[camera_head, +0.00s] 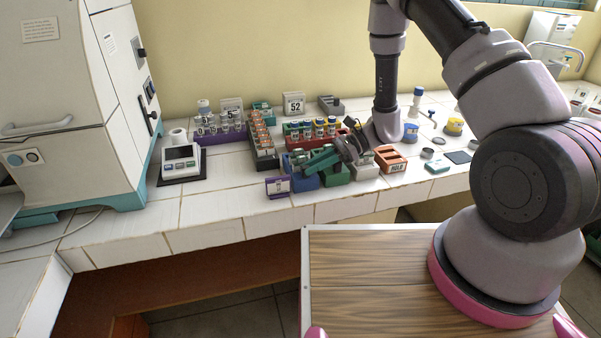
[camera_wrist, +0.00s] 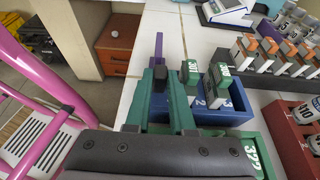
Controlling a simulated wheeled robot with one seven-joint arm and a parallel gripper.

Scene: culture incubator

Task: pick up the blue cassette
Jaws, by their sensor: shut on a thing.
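My gripper (camera_head: 324,158) reaches left over the front boxes on the bench, with green fingers that also show in the wrist view (camera_wrist: 161,84). The fingers are closed on a small dark bluish piece (camera_wrist: 160,72) at their tips. It is mostly hidden, and I cannot tell for certain that it is the blue cassette. A blue box (camera_head: 307,181) stands under and beside the fingers. In the wrist view, green-topped numbered cassettes (camera_wrist: 191,74) stand in the blue box (camera_wrist: 237,104), just right of the fingers. No other cassette is clearly blue.
A green box (camera_head: 337,177) stands right of the blue one, and a purple holder (camera_head: 278,187) stands left at the bench edge. Racks of vials (camera_head: 318,130) and a dark rack with orange-topped cassettes (camera_head: 263,145) lie behind. An orange-brown box (camera_head: 391,160) is on the right.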

